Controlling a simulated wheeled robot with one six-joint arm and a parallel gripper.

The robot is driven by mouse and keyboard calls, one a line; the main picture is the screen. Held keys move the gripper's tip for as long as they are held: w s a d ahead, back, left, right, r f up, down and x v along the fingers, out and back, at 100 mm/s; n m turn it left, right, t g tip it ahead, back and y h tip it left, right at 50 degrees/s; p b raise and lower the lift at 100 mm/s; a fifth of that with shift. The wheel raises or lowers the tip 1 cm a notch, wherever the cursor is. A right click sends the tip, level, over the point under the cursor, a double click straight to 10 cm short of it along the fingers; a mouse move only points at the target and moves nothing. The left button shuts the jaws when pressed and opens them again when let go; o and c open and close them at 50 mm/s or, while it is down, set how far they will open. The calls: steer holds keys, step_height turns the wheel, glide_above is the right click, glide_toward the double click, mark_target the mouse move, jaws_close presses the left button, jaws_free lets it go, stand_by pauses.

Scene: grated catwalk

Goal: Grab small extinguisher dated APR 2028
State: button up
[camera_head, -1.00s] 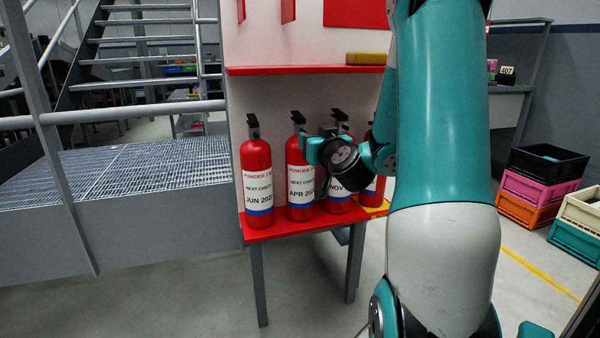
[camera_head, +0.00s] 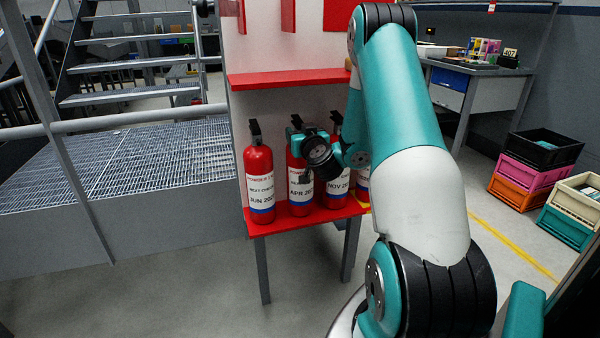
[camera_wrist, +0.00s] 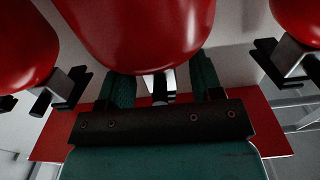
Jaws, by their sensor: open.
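A red extinguisher (camera_head: 297,172) with a white label reading APR and a partly covered year stands upright on the low red shelf (camera_head: 290,224). My gripper (camera_head: 297,130) is at its top, and my wrist covers part of its right side. In the wrist view my gripper (camera_wrist: 163,80) has its two fingers apart, one on each side of the valve and neck. That extinguisher's red body (camera_wrist: 140,30) fills the top middle. Whether the fingers touch the neck is unclear. Its full date cannot be read.
A JUN extinguisher (camera_head: 259,176) stands close on the left and a NOV one (camera_head: 337,188) close on the right. Another (camera_head: 363,186) is mostly hidden behind my arm. An upper red shelf (camera_head: 285,78) is above them. Stacked crates (camera_head: 535,165) are at the right.

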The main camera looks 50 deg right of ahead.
steer(key=shift+w+d+p, duration=0.2)
steer(key=shift+w+p, duration=0.1)
steer(key=shift+w, duration=0.15)
jaws_close()
stand_by(1.1)
steer(key=shift+d+r, duration=0.1)
steer(key=shift+r, duration=0.05)
